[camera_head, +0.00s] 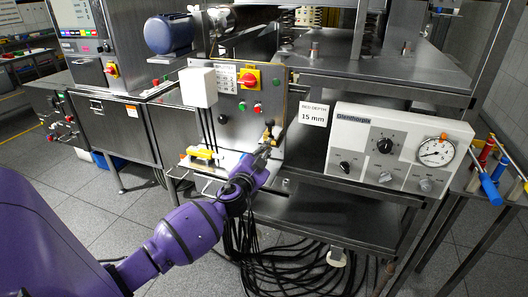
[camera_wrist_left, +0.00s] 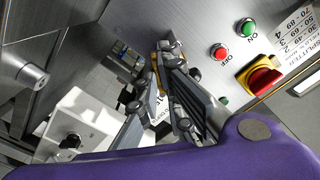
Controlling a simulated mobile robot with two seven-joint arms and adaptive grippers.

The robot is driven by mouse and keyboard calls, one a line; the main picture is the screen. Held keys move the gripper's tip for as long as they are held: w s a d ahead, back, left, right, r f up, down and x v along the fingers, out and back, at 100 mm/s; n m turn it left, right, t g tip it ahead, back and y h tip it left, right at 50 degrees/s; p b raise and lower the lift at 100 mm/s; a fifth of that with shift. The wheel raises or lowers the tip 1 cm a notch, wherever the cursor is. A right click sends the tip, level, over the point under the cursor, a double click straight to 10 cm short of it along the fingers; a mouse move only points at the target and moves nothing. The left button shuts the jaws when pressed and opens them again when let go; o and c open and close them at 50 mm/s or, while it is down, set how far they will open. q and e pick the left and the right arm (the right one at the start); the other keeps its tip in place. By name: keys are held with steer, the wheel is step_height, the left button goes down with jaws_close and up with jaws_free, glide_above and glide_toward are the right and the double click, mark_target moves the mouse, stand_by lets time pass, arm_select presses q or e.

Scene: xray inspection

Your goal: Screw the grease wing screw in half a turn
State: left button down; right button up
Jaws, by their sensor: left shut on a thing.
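My left gripper (camera_head: 267,140) reaches up from the lower left to the front of the steel control panel (camera_head: 232,125). Its fingers are shut on the grease wing screw (camera_head: 269,123), a small brass-coloured piece with a dark top at the panel's lower right. In the left wrist view the gripper (camera_wrist_left: 165,55) has its fingertips close together near the panel face. Only a little yellow metal shows there, and the fingers hide most of the screw. The wing's exact angle cannot be told. My right gripper is in neither view.
A red and yellow rotary switch (camera_head: 249,79) and green and red buttons sit above the gripper. A white instrument box (camera_head: 398,150) with dials stands to the right, beside a "15 mm" sign (camera_head: 313,111). Black cables (camera_head: 290,262) hang and coil below.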

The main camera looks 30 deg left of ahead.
arm_select(q)
steer(key=m+p, duration=0.1)
steer(key=m, duration=0.8)
steer(key=shift+r, duration=0.1)
steer(key=shift+m, duration=0.3)
stand_by(0.4)
steer(key=c, duration=1.9)
jaws_free()
steer(key=shift+w, duration=0.1)
